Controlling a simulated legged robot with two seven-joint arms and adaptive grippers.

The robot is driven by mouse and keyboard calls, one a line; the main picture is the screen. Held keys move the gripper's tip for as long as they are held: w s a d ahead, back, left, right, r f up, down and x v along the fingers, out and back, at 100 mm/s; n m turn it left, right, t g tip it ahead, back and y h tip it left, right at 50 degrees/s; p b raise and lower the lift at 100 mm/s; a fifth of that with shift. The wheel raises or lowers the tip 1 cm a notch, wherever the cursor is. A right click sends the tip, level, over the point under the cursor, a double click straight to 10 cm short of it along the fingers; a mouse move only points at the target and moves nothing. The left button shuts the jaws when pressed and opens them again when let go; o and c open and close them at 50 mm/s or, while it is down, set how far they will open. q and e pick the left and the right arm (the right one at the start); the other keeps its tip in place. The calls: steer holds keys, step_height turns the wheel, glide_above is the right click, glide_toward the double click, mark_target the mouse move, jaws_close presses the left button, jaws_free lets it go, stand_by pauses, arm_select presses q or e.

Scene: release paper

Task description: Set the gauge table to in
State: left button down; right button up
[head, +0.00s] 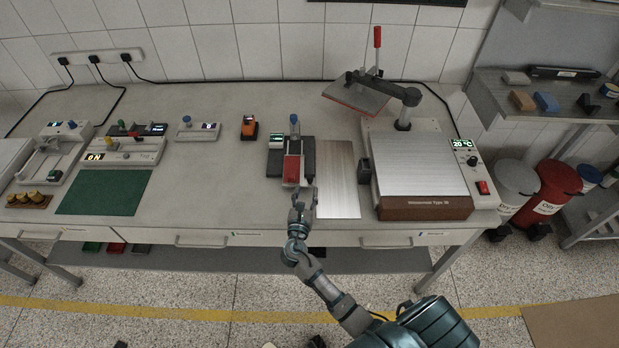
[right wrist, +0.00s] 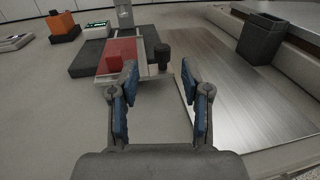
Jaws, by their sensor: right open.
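The gauge (head: 311,155) stands in the middle of the bench, with a dark base, a blue-topped upright and a small lit display (head: 276,138). Its red-topped table (head: 292,168) sticks out toward the front; it also shows in the right wrist view (right wrist: 125,47). A dark knob (right wrist: 162,52) is at the table's front right corner. My right gripper (head: 302,192) is at the front end of the table. In the right wrist view the gripper (right wrist: 158,85) is open and empty, with the knob just beyond its fingertips. My left gripper is out of view.
A bare metal plate (head: 338,180) lies right of the gauge. Farther right is a heated press (head: 420,165) with a raised lid and a dark cup (head: 364,170) beside it. An orange device (head: 249,127) stands to the left. The bench between gauge and green mat (head: 105,192) is clear.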

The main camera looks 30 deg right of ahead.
mark_target(309, 180)
steer(key=x, duration=0.6)
steer(key=shift+s, duration=0.1)
steer(key=shift+w+d, duration=0.3)
steer(key=shift+d, duration=0.25)
steer(key=shift+a, duration=0.25)
jaws_close()
